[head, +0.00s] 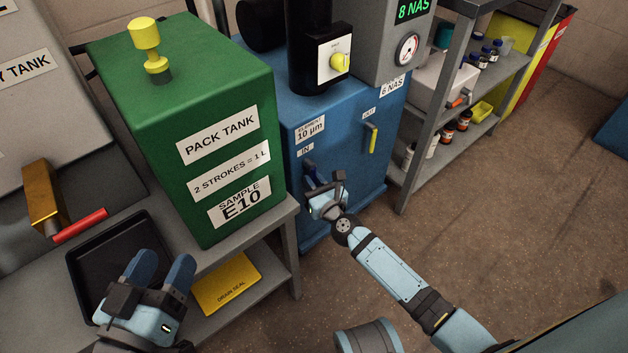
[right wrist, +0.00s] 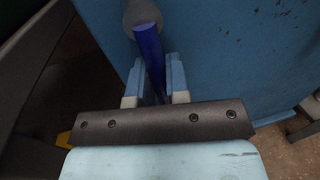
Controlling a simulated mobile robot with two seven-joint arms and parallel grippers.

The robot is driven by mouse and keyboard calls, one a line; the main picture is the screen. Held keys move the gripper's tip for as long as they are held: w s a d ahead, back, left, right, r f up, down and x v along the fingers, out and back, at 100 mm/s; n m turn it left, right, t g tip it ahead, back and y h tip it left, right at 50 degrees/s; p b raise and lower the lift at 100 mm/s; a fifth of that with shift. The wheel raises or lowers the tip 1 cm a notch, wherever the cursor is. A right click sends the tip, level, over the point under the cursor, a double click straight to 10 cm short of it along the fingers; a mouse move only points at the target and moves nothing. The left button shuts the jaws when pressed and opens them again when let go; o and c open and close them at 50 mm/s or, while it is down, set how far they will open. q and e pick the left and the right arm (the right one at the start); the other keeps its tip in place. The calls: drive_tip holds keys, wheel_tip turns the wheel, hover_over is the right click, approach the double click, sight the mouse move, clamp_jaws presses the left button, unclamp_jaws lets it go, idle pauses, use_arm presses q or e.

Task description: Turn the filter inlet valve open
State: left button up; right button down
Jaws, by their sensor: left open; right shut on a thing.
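The blue filter cabinet (head: 335,165) carries an inlet valve marked IN, with a grey hub (right wrist: 142,16) and a blue lever (right wrist: 150,48). My right gripper (right wrist: 154,78) is shut on this lever, its fingers on either side of the bar. In the head view my right gripper (head: 318,188) is at the cabinet's front, below the IN label (head: 305,149), and partly hides the lever. The outlet valve's yellow lever (head: 372,139) hangs down beside the OUT label. My left gripper (head: 163,268) is open and empty over a black tray (head: 88,240).
A green pack tank (head: 190,90) stands on the grey bench left of the cabinet. A yellow drain seal plate (head: 228,285) lies on the lower shelf. A grey rack (head: 428,125) with bottles stands to the right. The floor at right is clear.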

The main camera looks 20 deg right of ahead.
drive_tip(key=c, duration=1.1)
unclamp_jaws()
use_arm(q)
drive_tip(key=shift+s+f, duration=0.1)
drive_tip(key=shift+f, duration=0.05)
drive_tip(key=shift+r+t+p, duration=0.4)
drive_tip(key=shift+r+p, duration=0.15)
drive_tip(key=shift+r, duration=0.35)
use_arm(e)
drive_tip(key=s, duration=0.4)
drive_tip(key=s+d, duration=0.1)
drive_tip(key=s, duration=0.7)
drive_tip(key=shift+d, duration=0.4)
use_arm(q)
drive_tip(key=shift+a+f, duration=0.1)
drive_tip(key=shift+f, duration=0.1)
